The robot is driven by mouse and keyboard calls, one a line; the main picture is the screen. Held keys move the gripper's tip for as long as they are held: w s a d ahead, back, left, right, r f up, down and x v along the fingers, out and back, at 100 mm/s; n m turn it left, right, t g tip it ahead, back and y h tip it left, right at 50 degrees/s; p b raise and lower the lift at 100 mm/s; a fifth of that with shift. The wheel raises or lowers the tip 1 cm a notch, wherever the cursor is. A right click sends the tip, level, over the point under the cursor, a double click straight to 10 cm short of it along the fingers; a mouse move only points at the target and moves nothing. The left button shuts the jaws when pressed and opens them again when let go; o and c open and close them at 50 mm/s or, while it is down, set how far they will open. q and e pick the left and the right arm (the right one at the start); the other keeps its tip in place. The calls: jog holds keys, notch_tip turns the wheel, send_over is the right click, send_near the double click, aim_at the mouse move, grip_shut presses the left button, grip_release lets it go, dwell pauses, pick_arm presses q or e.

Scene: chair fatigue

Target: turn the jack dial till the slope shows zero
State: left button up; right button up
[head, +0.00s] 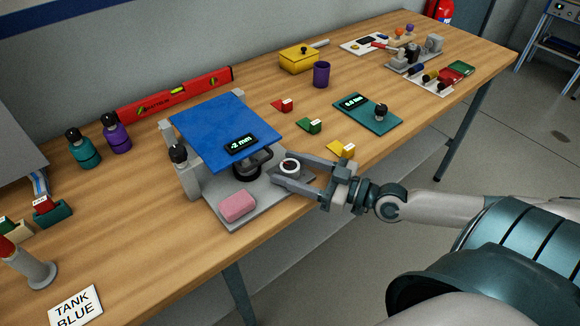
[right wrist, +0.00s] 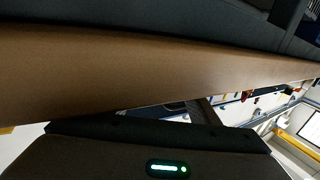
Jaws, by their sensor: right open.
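A blue tilting plate (head: 212,120) stands on a grey base (head: 213,207). The slope display (head: 241,145) on the plate reads "-2 mm". A black jack (head: 247,170) shows under the plate's front edge. A small round dial with a pale rim (head: 290,167) sits at the right side of the base. My right gripper (head: 278,170) is open, with one finger on the far side of the dial and one on the near side. I cannot tell whether the fingers touch it. My left gripper is not in view. The right wrist view shows no clear dial.
A pink block (head: 238,207) lies on the base near the gripper. A black-capped post (head: 182,168) stands at the plate's left. A teal board (head: 370,117) and yellow, green and red tagged blocks lie to the right. A red level (head: 175,93) lies behind.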

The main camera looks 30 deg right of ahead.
jog(key=shift+w+a, duration=0.1)
jog(key=shift+w, duration=0.05)
jog(key=c, duration=1)
jog(key=shift+c, duration=0.2)
